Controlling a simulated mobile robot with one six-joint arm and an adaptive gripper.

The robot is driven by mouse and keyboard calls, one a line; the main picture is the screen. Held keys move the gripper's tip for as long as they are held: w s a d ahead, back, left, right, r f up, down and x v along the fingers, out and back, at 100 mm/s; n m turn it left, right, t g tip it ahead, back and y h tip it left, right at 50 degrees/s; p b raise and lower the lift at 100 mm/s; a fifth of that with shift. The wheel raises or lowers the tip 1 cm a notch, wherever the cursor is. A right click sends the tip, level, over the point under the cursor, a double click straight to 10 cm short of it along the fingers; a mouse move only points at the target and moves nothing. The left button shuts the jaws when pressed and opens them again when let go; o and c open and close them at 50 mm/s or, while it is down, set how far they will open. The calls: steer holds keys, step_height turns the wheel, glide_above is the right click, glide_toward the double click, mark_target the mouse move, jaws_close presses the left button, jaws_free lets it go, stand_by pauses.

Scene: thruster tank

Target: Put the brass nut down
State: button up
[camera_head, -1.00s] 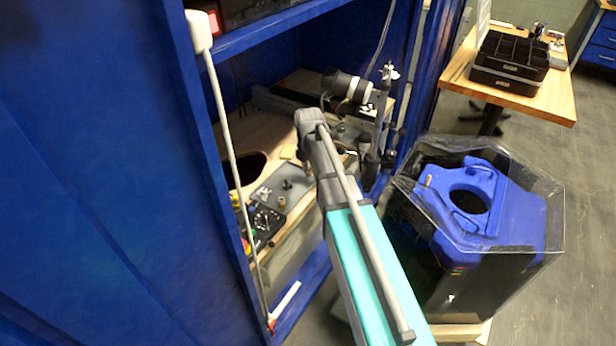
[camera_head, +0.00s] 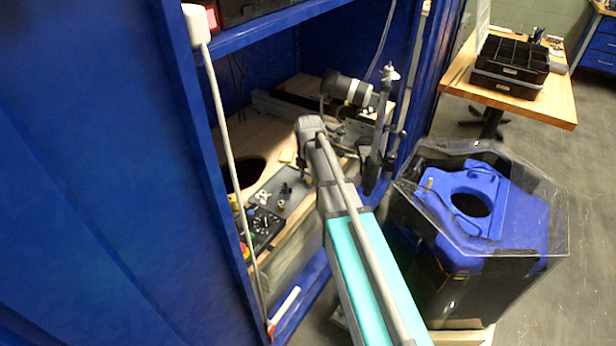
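My arm reaches into the blue cabinet, and its grey wrist (camera_head: 312,128) is above the workbench inside. My gripper (camera_head: 304,168) hangs below the wrist and shows only as a small dark shape, mostly hidden by the arm. I cannot tell whether it is open or shut, or whether it holds a nut.
A black control box (camera_head: 262,222) sits at the bench's front left, near a round hole (camera_head: 250,170). A blue-topped tank (camera_head: 475,205) with clear walls stands outside, right of my arm.

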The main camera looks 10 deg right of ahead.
mark_target(308, 183)
steer(key=shift+r, duration=0.1)
stand_by(0.3)
step_height(308, 183, up, 12)
steer(key=p, duration=1.2)
stand_by(0.8)
steer(key=s+m, duration=2)
steer(key=m, duration=0.5)
steer(key=shift+s+a, duration=0.1)
